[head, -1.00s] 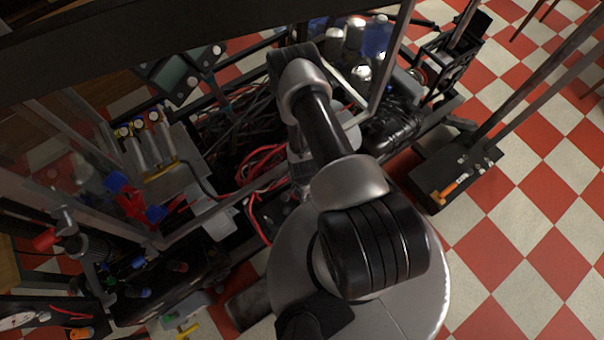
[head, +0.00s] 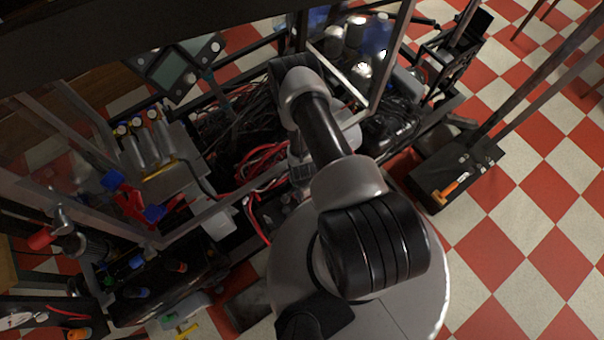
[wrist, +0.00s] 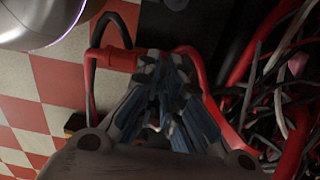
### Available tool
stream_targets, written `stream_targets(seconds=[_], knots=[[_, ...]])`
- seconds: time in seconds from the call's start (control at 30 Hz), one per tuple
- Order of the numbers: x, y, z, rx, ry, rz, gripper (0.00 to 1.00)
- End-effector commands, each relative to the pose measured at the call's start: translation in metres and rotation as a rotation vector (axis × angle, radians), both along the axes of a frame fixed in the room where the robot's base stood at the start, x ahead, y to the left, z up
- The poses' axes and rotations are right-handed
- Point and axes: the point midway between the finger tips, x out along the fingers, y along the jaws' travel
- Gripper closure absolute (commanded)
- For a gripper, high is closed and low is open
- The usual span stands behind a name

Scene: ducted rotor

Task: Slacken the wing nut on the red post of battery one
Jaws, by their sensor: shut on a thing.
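My gripper (wrist: 166,78) is in the middle of the wrist view, its fingers close together. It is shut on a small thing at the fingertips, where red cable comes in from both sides. The thing fits the wing nut on the red post, but the fingers cover it almost wholly, and I cannot see how it is turned. A red cable with a thick red sleeve (wrist: 119,60) lies just left of the fingertips. Another red cable (wrist: 203,75) bends down on the right. In the head view my arm hides the gripper and battery one.
A tangle of red, black and white wires (wrist: 285,85) lies close on the right in the wrist view. In the head view, red cables (head: 262,160) and frame bars crowd the left of my arm. Checkered floor (head: 525,200) is open at the right, beyond a black box (head: 430,182).

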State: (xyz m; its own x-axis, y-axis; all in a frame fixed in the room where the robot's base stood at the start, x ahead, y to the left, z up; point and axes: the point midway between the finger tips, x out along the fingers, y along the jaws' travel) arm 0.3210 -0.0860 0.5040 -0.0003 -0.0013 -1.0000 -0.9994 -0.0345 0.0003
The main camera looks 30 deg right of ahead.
Motion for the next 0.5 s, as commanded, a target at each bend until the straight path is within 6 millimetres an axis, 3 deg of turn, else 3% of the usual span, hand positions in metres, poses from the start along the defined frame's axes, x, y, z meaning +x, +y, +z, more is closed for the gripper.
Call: stream_targets(seconds=[0.5], knots=[[-0.0004, 0.0001, -0.0002, 0.0, 0.001, 0.023, 1.0]])
